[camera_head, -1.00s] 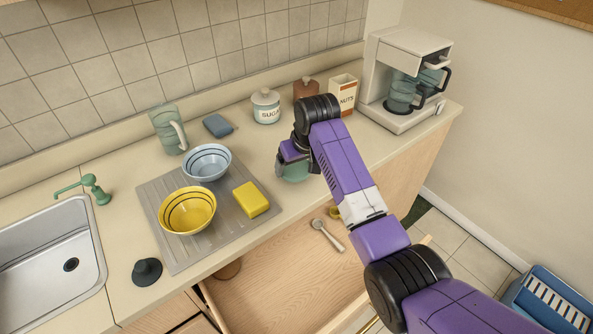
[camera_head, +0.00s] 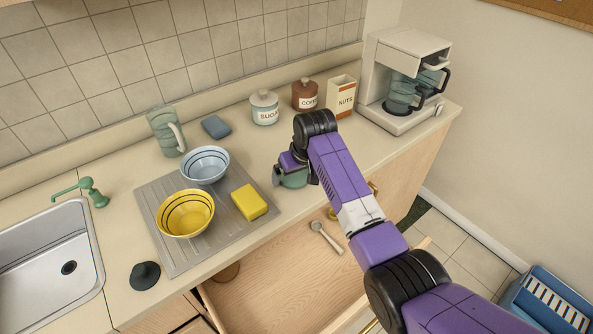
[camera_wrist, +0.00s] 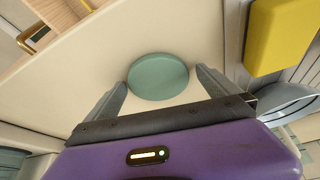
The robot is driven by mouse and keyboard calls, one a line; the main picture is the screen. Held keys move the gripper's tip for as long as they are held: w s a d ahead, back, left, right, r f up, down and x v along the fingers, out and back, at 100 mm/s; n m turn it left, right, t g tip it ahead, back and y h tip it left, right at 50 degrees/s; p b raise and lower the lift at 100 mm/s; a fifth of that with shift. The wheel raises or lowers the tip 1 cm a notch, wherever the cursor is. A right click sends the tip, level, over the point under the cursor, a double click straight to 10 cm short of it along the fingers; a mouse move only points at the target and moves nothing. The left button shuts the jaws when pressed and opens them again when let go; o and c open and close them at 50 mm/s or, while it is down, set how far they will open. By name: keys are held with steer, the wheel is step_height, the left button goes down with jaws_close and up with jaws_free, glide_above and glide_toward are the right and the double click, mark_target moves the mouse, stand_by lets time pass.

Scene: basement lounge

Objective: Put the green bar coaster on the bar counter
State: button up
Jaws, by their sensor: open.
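The green bar coaster (camera_wrist: 158,77) is a flat round disc. In the wrist view it appears to lie on the pale bar counter (camera_wrist: 75,92), between and slightly beyond my two fingertips. My gripper (camera_wrist: 162,88) is open, with a finger on either side of the coaster. I cannot tell whether either finger touches its rim. In the head view my gripper (camera_head: 291,174) is low over the counter (camera_head: 240,150), right of the yellow sponge (camera_head: 249,202). The coaster (camera_head: 294,181) shows partly there, with my gripper hiding the rest.
An open drawer (camera_head: 275,290) holding a spoon-like utensil (camera_head: 325,236) juts out below the counter. A drain mat (camera_head: 168,254) with yellow (camera_head: 185,213) and blue bowls (camera_head: 205,164) is left. Canisters (camera_head: 264,108), a nuts box (camera_head: 341,95) and a coffee maker (camera_head: 385,90) stand behind.

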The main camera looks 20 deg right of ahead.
steer(key=v, duration=1.2)
steer(key=shift+r+b, duration=0.25)
steer(key=shift+b, duration=0.15)
steer(key=shift+w, duration=0.15)
